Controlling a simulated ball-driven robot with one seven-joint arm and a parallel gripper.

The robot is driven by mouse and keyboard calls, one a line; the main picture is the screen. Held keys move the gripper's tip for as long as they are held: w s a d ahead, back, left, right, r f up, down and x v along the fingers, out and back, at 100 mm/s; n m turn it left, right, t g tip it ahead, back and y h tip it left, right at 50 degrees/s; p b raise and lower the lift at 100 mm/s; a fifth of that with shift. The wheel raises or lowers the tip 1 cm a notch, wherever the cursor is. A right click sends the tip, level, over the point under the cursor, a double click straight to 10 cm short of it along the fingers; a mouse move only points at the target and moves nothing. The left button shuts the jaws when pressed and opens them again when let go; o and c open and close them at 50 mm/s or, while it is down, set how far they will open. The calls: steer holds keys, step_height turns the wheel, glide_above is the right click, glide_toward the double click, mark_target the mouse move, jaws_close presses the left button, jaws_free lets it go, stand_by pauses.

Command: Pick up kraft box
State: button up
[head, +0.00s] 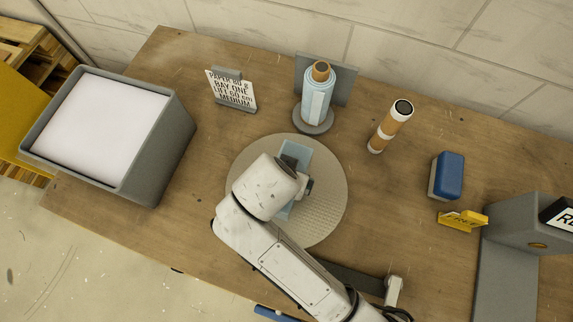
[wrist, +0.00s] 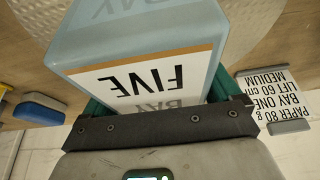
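No plain brown kraft box is clear in either view. A light-blue box (wrist: 140,35) fills the middle of the wrist view, with a white, orange-edged label reading "FIVE" upside down. In the head view the light-blue box (head: 301,155) is on the round pale mat (head: 325,205), mostly hidden under my arm. My gripper (wrist: 160,95) is right at the box, its green fingers far apart near the box's two sides. Whether they press on it is not visible. In the head view my gripper (head: 297,184) is largely covered by my wrist.
A grey bin with white paper (head: 178,135) stands left. Behind are a small sign (head: 232,90) and a light-blue bottle (head: 317,95). To the right are a banded tube (head: 390,127), a blue-topped block (head: 448,175), a yellow sign (head: 462,220) and a grey machine (head: 510,265).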

steer(key=c, duration=1.3)
steer(key=shift+r, duration=0.15)
